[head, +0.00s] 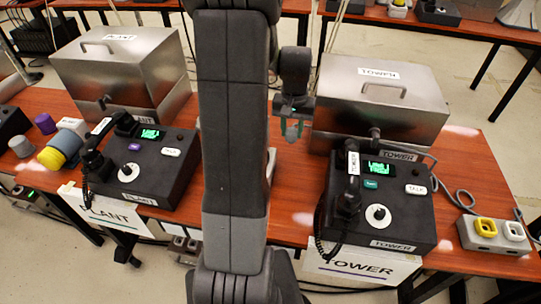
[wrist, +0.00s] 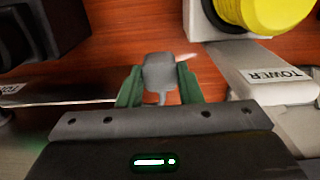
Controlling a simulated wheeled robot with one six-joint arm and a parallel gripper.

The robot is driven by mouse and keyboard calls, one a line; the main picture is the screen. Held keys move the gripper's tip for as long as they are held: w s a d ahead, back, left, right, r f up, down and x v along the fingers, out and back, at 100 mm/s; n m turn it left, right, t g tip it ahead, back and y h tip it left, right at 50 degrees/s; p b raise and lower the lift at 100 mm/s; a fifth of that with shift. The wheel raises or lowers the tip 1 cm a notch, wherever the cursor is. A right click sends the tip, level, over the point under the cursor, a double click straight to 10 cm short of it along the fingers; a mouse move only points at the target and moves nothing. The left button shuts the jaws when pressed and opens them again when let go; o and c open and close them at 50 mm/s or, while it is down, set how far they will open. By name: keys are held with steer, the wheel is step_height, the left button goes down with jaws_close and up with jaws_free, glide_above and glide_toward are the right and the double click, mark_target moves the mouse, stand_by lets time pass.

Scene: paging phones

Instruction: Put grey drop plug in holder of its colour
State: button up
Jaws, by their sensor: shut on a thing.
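My gripper (wrist: 160,88) has green fingers and is shut on a grey plug (wrist: 159,72), a small rounded block with a thin tail, in the wrist view. In the head view my gripper (head: 293,130) hangs over the table between the two stations; the held plug is hard to make out there. Another grey plug-like piece (head: 21,146) and a purple one (head: 45,123) stand at the far left. A grey block with a yellow holder (head: 485,227) and a white holder (head: 513,231) lies at the right end. No clearly grey holder shows; my arm hides the table's middle.
A PLANT phone box (head: 150,175) stands left and a TOWER phone box (head: 385,215) right, each before a steel case. A yellow and blue piece (head: 60,150) sits left. The wrist view shows a yellow round thing (wrist: 250,14) and a TOWER label (wrist: 275,76) close right.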

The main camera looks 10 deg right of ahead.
steer(key=shift+f, duration=4.8)
steer(key=o, duration=0.5)
steer(key=shift+f, duration=0.1)
steer(key=shift+o, duration=1)
